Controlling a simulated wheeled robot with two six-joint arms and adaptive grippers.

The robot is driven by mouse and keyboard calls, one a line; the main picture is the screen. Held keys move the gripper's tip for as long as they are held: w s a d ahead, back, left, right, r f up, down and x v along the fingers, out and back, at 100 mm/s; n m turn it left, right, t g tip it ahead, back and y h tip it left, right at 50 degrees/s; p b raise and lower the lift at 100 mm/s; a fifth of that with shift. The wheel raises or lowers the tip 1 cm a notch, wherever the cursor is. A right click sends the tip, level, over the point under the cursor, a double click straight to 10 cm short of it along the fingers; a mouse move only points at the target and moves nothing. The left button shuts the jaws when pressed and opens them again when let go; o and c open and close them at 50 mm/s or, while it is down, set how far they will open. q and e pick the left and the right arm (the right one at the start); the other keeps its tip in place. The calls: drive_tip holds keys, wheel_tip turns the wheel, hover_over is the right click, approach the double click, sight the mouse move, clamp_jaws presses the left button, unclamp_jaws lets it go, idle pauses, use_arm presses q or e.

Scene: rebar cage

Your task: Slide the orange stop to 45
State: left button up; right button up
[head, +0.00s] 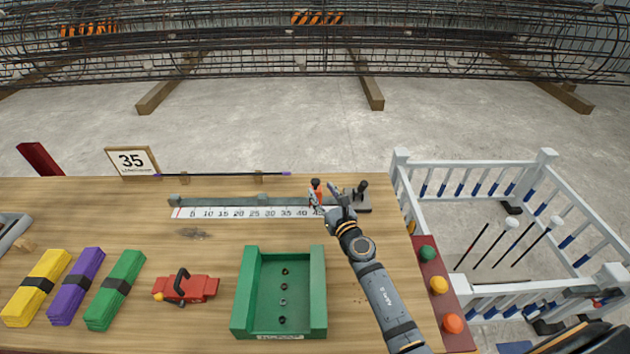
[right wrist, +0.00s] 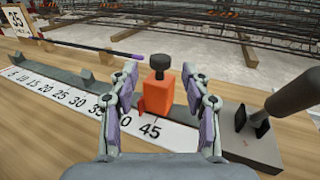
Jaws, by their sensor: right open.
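The orange stop (head: 316,187) sits on the grey rail at the right part of the white scale (head: 245,212). In the right wrist view the stop (right wrist: 160,92) has a black knob on top and stands beside the 45 mark of the scale (right wrist: 75,103); its exact reading is hard to tell. My right gripper (head: 327,196) is at the stop. In the right wrist view the gripper (right wrist: 159,76) is open, with one finger on each side of the stop and visible gaps between. My left gripper is not in view.
A grey block with a black lever (right wrist: 260,120) stands at the rail's right end. A sign reading 35 (head: 132,161) stands at the back left. A green tray (head: 240,295), red tool (head: 190,288) and colored bundles lie in front. A thin rod (head: 220,174) lies behind the rail.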

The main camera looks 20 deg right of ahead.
sight(317, 185)
drive_tip(key=w, duration=0.5)
drive_tip(key=shift+w+a+f+b, duration=0.1)
drive_tip(key=shift+w+a+b, duration=0.05)
drive_tip(key=shift+a+b, duration=0.2)
drive_tip(key=shift+w, duration=0.15)
drive_tip(key=shift+c, duration=0.4)
drive_tip(key=c, duration=0.7)
clamp_jaws()
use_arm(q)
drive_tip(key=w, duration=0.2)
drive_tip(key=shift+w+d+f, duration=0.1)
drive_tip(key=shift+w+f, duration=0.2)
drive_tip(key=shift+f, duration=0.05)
